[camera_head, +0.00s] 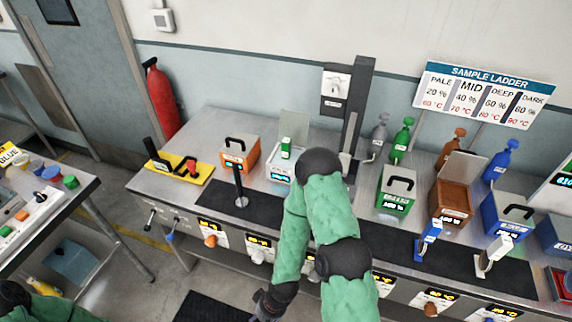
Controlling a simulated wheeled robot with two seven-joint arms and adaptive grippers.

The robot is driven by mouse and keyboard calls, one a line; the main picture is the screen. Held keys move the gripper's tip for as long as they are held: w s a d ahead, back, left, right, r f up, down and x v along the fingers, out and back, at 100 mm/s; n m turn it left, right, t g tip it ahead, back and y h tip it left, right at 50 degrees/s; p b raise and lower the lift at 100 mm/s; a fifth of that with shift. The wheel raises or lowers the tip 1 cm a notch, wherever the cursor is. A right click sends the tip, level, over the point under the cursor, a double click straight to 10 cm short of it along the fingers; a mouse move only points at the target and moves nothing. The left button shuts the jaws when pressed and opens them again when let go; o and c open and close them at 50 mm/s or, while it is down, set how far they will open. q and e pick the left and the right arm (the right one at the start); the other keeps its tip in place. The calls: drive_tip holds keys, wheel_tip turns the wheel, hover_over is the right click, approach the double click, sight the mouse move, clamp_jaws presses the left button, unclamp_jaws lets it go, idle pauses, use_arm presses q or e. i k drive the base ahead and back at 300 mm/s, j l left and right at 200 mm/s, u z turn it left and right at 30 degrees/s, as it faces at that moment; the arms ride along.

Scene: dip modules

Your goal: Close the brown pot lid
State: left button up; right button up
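The brown pot (450,205) stands on the steel counter at the right, between the green pot and the blue pot. Its lid (464,166) is raised, standing up at the back of the pot, and the brown inside shows. My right arm, in a green sleeve, rises in the middle of the view and bends back down. My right gripper (266,304) is low at the bottom edge, in front of the counter and far left of the brown pot. Its fingers are too dark and cut off to read. Of my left arm only a part shows at the bottom left; its gripper is not seen.
The green pot (398,190) and blue pot (508,218) have closed lids with black handles. A blue-handled tool (428,240) stands on the dark mat in front of the brown pot. Brown (452,146) and blue (500,160) bottles stand behind. A dark post (357,110) rises behind my arm.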

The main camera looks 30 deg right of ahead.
sight(462, 166)
drive_tip(key=z, duration=2.5)
